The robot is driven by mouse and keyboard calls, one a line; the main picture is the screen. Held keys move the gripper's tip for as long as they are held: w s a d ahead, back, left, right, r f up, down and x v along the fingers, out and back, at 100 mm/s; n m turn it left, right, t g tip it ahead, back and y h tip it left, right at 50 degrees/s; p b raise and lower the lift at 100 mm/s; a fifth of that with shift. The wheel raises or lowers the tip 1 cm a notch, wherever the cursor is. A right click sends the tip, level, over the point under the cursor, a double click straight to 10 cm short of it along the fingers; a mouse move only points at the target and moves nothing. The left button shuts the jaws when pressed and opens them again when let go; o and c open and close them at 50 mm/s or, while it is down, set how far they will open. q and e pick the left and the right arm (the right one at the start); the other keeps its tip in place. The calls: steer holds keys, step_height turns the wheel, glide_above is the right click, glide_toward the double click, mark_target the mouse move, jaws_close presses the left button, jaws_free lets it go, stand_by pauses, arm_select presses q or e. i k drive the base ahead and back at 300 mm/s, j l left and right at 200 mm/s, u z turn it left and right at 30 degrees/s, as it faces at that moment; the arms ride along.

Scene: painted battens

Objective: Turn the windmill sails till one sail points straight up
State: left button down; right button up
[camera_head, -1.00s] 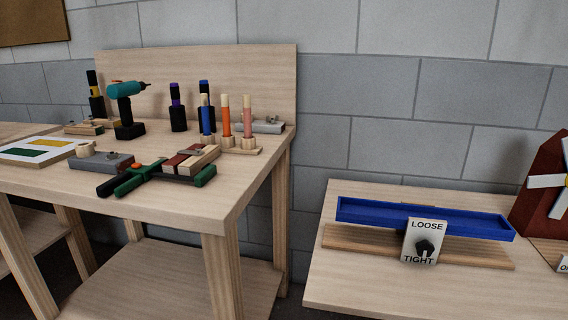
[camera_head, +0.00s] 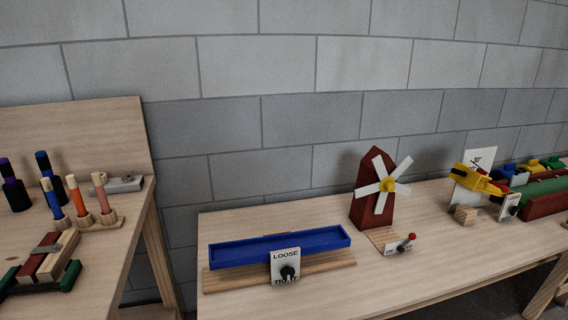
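The windmill (camera_head: 365,206) is a dark red tapered body standing on the right-hand table. Its white sails (camera_head: 379,201) turn on a yellow hub (camera_head: 388,185) at the front. The sails sit tilted: one points up and slightly left, another up and to the right, and none looks exactly straight up. A wooden base with a small labelled plate and a red-knobbed lever (camera_head: 407,243) lies in front of the windmill. Neither of my grippers shows in the head view.
A blue trough (camera_head: 280,247) with a LOOSE/TIGHT dial (camera_head: 288,272) stands left of the windmill. A yellow toy (camera_head: 478,181) and a wooden block (camera_head: 465,214) stand to its right. The left workbench (camera_head: 118,236) holds pegs and clamps. Table front is clear.

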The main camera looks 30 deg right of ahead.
mark_target(386, 183)
steer(key=z, duration=1.6)
steer(key=i+l+u, duration=0.15)
steer(key=i+l, duration=0.95)
steer(key=i, duration=0.1)
